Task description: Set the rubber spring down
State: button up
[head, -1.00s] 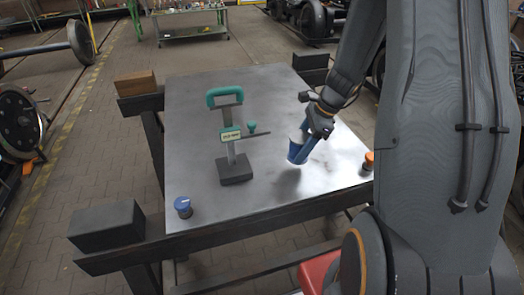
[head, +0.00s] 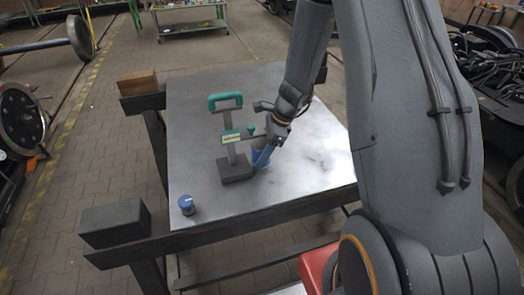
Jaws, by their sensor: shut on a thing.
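My gripper (head: 265,155) is over the steel table top, right beside the grey stand. It is shut on a blue, roughly cylindrical piece, which I take as the rubber spring (head: 256,159). The stand and my gripper's fingers hide part of the spring. I cannot tell whether its underside touches the table (head: 308,172). The grey stand (head: 237,168) has a block foot, an upright post, a teal handle on top and a label, with a teal knob on a side arm close to my gripper.
A small blue-capped cylinder (head: 187,205) stands at the table's front left corner. A dark block (head: 114,223) and a brown wooden block (head: 138,82) sit on the trestle ends at left. The table's right part is clear. Wheelsets (head: 20,120) lie on the floor beyond.

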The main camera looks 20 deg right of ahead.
jog(key=shift+f+b, duration=0.5)
jog(key=shift+f, duration=0.1)
jog(key=o, duration=1.4)
jog(key=shift+r, duration=0.1)
jog(key=shift+r+p, duration=0.25)
jog(key=shift+p, duration=0.05)
jog(key=b+v, duration=0.2)
jog(key=v, duration=0.9)
jog(key=s+a+r+n+h, duration=0.1)
jog(key=s+n, duration=0.4)
jog(key=n, duration=0.2)
jog(key=s+a+r+n+h, duration=0.1)
jog(key=s+r+n+h, duration=0.1)
jog(key=s+n, duration=0.3)
jog(key=s+a+r+n+h, duration=0.1)
jog(key=s+a+n, duration=0.1)
jog(key=s+n, duration=0.4)
jog(key=shift+s+r+n, duration=0.1)
jog(key=shift+r+n, duration=0.05)
jog(key=shift+n, duration=0.6)
jog(key=shift+r+n, duration=0.2)
jog(key=shift+n, duration=0.55)
